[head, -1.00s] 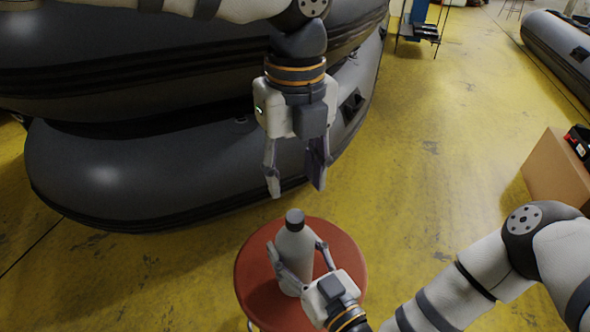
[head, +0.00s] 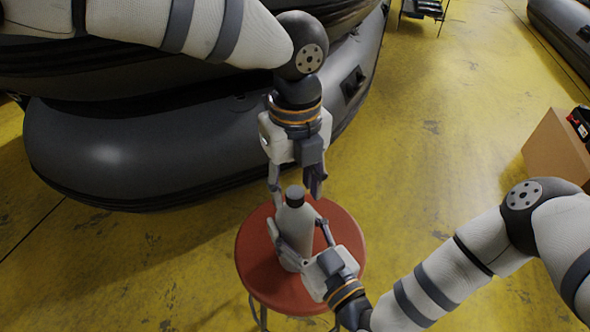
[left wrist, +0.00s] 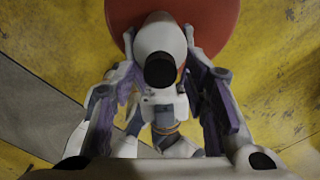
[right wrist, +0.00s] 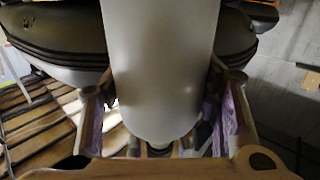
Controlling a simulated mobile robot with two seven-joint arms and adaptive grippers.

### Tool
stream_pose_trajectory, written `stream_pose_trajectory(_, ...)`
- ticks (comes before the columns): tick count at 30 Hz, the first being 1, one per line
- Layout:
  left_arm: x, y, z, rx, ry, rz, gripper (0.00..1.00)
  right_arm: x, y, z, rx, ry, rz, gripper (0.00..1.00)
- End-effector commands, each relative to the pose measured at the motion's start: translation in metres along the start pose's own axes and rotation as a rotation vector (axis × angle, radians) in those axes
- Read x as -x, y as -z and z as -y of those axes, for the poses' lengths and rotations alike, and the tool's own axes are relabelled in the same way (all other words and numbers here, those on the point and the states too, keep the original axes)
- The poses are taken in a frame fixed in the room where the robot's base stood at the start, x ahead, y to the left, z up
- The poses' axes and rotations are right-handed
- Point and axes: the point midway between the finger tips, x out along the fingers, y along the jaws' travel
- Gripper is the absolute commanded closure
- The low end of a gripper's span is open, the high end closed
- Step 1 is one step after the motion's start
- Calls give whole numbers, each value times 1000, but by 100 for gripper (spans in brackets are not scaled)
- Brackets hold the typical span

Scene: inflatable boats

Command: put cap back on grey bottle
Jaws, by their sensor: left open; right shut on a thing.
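The grey bottle (head: 294,232) stands upright on a round red stool, with its dark cap (head: 295,195) sitting on its neck; I cannot tell how tightly. In the left wrist view the dark cap (left wrist: 160,70) shows from above between the fingers. My left gripper (head: 294,192) points down, open, with its fingers on either side of the cap and apart from it. My right gripper (head: 299,236) is shut on the bottle's body from the front right. In the right wrist view the bottle (right wrist: 160,70) fills the middle between the fingers.
The red stool (head: 257,270) has bare room around the bottle. Dark inflatable boats (head: 120,150) lie stacked behind it on the left. A cardboard box (head: 553,150) stands at the right. The yellow floor (head: 430,150) between is clear.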

Motion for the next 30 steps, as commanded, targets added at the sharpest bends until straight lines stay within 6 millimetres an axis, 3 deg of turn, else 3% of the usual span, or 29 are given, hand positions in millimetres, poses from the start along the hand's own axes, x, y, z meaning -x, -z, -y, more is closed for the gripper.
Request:
stream_pose_trajectory(7, -1, 0, 0, 0, 0, 0, 59, 0, 0, 0, 0, 0, 1, 100)
stream_pose_trajectory(8, -1, 0, 0, 0, 0, 0, 61, 0, 0, 0, 0, 0, 1, 100)
stream_pose_trajectory(13, -1, 0, 0, 0, 1, 0, 99, 0, 0, 0, 0, 0, 1, 100)
stream_pose_trajectory(20, -1, 0, 0, -49, 1, -2, 100, 0, 0, 0, 0, 0, 1, 100)
stream_pose_trajectory(23, -2, 0, 0, -276, 3, -4, 100, 0, 0, 0, 0, 0, 1, 100)
stream_pose_trajectory(30, -2, 0, 1, -1203, 6, -3, 100, 0, 0, 0, 0, 1, 1, 100)
